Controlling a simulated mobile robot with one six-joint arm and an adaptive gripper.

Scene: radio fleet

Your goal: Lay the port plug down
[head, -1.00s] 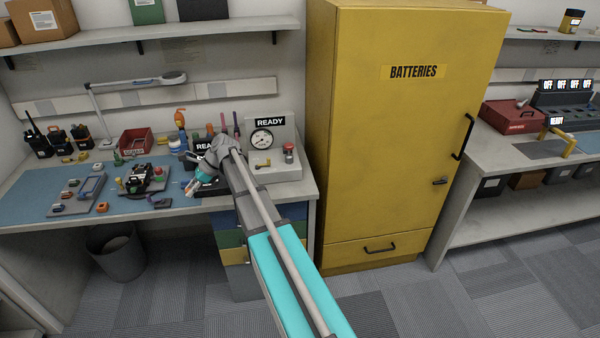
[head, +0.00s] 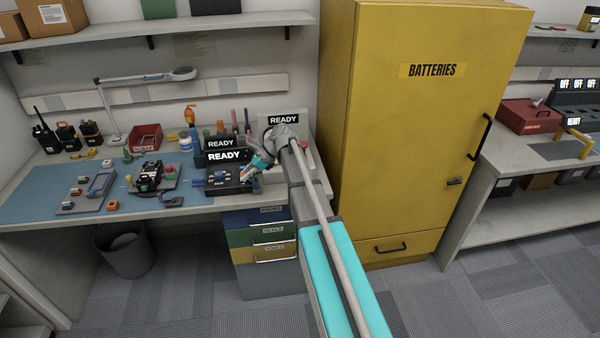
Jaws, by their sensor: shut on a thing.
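My gripper (head: 247,177), with teal on its wrist, is low over the right part of the workbench (head: 195,203). It is at the right side of a black test box (head: 228,189) with a lit READY sign. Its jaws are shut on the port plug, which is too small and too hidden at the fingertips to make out. I cannot tell whether the plug touches the box or the bench.
A radio on a stand (head: 152,177), a grey tray of parts (head: 86,195) and a red bin (head: 146,137) are to the left on the bench. The yellow battery cabinet (head: 425,130) stands close on the right.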

